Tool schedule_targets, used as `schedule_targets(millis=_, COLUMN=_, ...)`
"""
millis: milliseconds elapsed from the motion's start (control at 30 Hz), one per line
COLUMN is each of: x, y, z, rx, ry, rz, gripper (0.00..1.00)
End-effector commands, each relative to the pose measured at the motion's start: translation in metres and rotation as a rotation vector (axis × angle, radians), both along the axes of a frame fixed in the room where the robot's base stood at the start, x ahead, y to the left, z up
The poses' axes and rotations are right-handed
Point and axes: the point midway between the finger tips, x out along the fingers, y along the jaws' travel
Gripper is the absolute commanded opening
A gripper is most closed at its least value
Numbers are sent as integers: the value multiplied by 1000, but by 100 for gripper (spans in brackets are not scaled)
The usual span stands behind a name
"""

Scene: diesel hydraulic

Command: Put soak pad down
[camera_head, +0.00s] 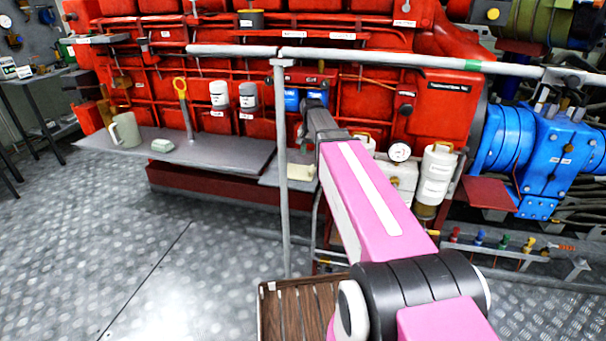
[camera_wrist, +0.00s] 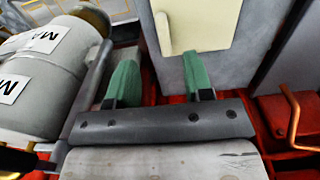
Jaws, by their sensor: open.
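In the wrist view the cream pad (camera_wrist: 200,25) lies on a grey surface, just beyond the green fingertips. My gripper (camera_wrist: 159,60) is open, with its fingers apart and nothing between them. The right fingertip is close to the pad's near edge; I cannot tell if they touch.
A pale jug (camera_head: 125,130) and a small pale block (camera_head: 162,146) stand on the shelf's left. A grey rail (camera_head: 350,56) and its post (camera_head: 282,170) cross before the red engine (camera_head: 365,100). White canisters (camera_wrist: 45,75) stand left of my gripper. A wooden slatted thing (camera_head: 300,305) is below.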

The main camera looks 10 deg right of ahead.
Motion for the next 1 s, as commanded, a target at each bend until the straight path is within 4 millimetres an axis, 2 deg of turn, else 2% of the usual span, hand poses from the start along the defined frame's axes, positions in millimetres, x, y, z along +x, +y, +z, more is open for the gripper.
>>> schedule_targets(millis=333, x=1, y=0, z=-44, rx=0, ry=0, rz=1, gripper=47)
schedule_targets(millis=567, x=3, y=-1, z=-56, rx=1, ry=0, rz=1, gripper=47)
schedule_targets(millis=900, x=10, y=-2, z=-98, rx=0, ry=0, rz=1, gripper=47)
schedule_targets(millis=1000, x=10, y=-2, z=-103, rx=1, ry=0, rz=1, gripper=47)
